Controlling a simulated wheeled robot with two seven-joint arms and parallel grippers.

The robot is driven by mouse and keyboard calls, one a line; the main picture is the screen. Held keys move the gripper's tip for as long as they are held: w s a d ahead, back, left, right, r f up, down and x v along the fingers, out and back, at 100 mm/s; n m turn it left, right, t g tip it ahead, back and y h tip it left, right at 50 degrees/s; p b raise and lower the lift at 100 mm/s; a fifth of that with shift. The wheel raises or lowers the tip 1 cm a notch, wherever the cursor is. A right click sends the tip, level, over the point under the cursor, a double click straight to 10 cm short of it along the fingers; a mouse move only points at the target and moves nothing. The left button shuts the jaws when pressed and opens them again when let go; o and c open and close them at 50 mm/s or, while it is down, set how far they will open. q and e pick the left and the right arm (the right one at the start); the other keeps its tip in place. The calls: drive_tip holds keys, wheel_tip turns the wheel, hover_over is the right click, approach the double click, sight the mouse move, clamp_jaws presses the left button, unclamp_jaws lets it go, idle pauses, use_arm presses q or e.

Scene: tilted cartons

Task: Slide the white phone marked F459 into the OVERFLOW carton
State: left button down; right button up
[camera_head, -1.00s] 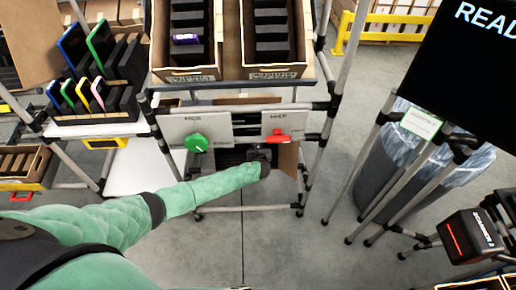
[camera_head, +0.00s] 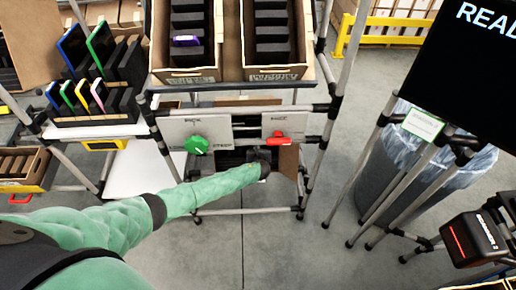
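My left arm in a green sleeve reaches from the lower left to the rack's front. My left gripper (camera_head: 259,157) is a dark shape below the two plates with the green and red knobs; its fingers are too dark to tell open or shut, or whether it holds anything. My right gripper is out of view. Two tilted cartons stand at the top: a left carton (camera_head: 184,77) with a purple phone (camera_head: 186,41) lying in its black slots, and a right carton (camera_head: 275,73) with empty-looking slots. Their labels are unreadable. I cannot make out a white phone marked F459.
A black rack (camera_head: 95,120) at left holds several coloured devices. The green knob (camera_head: 196,145) and red knob (camera_head: 277,139) sit on the rack's front. A lined bin (camera_head: 385,180), a black screen (camera_head: 455,70) and a scanner (camera_head: 475,238) stand at right.

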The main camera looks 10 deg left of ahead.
use_arm(q)
drive_tip(key=shift+w+f, duration=0.15)
drive_tip(key=shift+w, duration=0.05)
drive_tip(key=shift+b+x, duration=1)
drive_tip(key=shift+x, duration=0.05)
drive_tip(key=shift+w+a+f+b, duration=0.1)
drive_tip(key=shift+w+f+b, duration=0.1)
drive_tip(key=shift+f+b, duration=0.1)
drive_tip(key=shift+w+a+f+b, duration=0.1)
drive_tip(key=shift+w+f+b, duration=0.1)
drive_tip(key=shift+w+b, duration=0.1)
drive_tip(key=shift+b+x, duration=1.1)
drive_tip(key=shift+x, duration=0.4)
idle(0.7)
idle(0.4)
drive_tip(key=c, duration=1.3)
unclamp_jaws()
drive_tip(key=shift+s, duration=0.1)
drive_tip(key=shift+c, duration=0.2)
drive_tip(key=shift+f, duration=0.1)
